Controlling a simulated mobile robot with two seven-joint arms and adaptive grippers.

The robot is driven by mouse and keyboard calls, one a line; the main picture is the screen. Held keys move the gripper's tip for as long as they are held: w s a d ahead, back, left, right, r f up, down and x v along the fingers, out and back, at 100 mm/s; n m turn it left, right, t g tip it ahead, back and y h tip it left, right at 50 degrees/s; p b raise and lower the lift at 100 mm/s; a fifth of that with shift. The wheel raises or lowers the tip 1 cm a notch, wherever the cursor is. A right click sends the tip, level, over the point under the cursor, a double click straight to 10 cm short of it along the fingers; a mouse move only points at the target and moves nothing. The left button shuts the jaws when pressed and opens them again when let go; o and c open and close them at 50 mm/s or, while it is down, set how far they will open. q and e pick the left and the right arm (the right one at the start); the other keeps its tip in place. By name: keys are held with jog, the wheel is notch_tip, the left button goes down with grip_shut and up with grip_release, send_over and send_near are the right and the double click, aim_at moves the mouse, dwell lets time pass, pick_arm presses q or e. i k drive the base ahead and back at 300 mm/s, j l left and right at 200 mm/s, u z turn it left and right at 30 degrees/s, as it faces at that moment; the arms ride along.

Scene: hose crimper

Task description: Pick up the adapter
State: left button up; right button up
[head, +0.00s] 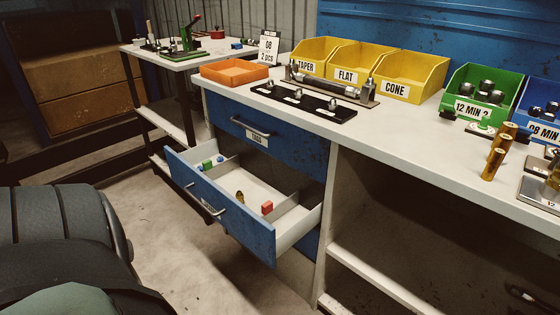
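I cannot tell for sure which thing is the adapter. A small brass-coloured piece (240,197) lies in the open drawer (205,202), near its middle. It is too small to make out its shape well. A red block (267,208) lies to the right of it. Neither of my grippers shows in the head view.
The drawer juts out below the workbench (390,135). On the bench stand an orange tray (235,72), a black strip with fittings (303,102), yellow bins (358,68), a green bin (487,93) and upright brass cylinders (496,158). A side table (180,62) stands at the back left.

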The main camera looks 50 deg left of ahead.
aim_at(239, 195)
jog(key=j+z, duration=0.35)
jog(key=j, duration=0.2)
jog(key=k+j+z, duration=0.15)
jog(key=j+z, duration=0.2)
jog(key=j, duration=0.15)
jog(key=k+j+z, duration=0.1)
jog(key=j, duration=0.25)
jog(key=k+j+z, duration=0.1)
jog(key=j, duration=0.3)
jog(key=k+j+z, duration=0.1)
jog(key=j, duration=0.25)
